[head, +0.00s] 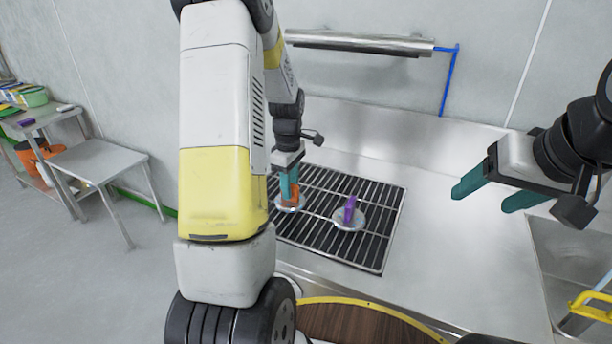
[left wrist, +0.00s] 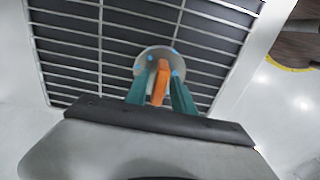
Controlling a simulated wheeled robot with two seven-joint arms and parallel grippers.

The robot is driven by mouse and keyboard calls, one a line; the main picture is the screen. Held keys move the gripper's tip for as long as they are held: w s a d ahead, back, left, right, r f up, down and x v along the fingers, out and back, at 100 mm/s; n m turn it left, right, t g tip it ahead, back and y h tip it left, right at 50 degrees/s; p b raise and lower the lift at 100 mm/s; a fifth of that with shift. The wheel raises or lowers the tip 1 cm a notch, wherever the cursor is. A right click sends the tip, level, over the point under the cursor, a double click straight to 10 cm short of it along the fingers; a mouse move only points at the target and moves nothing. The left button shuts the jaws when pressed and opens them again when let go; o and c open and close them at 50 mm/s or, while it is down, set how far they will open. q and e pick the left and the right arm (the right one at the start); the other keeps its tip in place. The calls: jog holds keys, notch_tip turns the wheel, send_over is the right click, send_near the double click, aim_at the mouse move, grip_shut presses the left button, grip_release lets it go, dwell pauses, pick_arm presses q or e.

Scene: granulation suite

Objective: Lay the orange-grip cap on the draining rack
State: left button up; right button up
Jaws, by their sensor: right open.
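The orange-grip cap (head: 287,204) is a pale metal disc with an upright orange grip, at the left part of the draining rack (head: 330,250) in the head view. My left gripper (head: 290,186) is shut on the orange grip, its teal fingers pointing down. In the left wrist view the orange grip (left wrist: 160,82) sits between the teal fingers (left wrist: 161,88), with the disc below over the dark rack bars. I cannot tell whether the disc touches the bars. My right gripper (head: 497,200) is open and empty over the counter at the right.
A purple-grip cap (head: 349,216) lies on the rack, right of the orange one. A sink (head: 575,265) with a yellow-handled item (head: 592,307) is at the right. A metal rail (head: 360,43) runs along the wall. Bare counter lies right of the rack.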

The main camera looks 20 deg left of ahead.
dwell(0.3)
pick_arm(q)
notch_tip(320, 180, up, 12)
jog(key=s+d+r+m+t, duration=0.2)
jog(key=s+d+r+m, duration=0.1)
jog(key=s, duration=0.4)
jog(key=s+d+r+m+t+h, duration=0.1)
jog(key=s+d+r+m+t, duration=0.1)
jog(key=s+d+m, duration=0.3)
jog(key=s+d+r+m+t+h, duration=0.1)
jog(key=s+d+r+m, duration=0.3)
jog(key=s+m, duration=0.5)
jog(key=shift+s+r+t, duration=0.2)
jog(key=shift+r+t, duration=0.25)
jog(key=shift+t, duration=0.15)
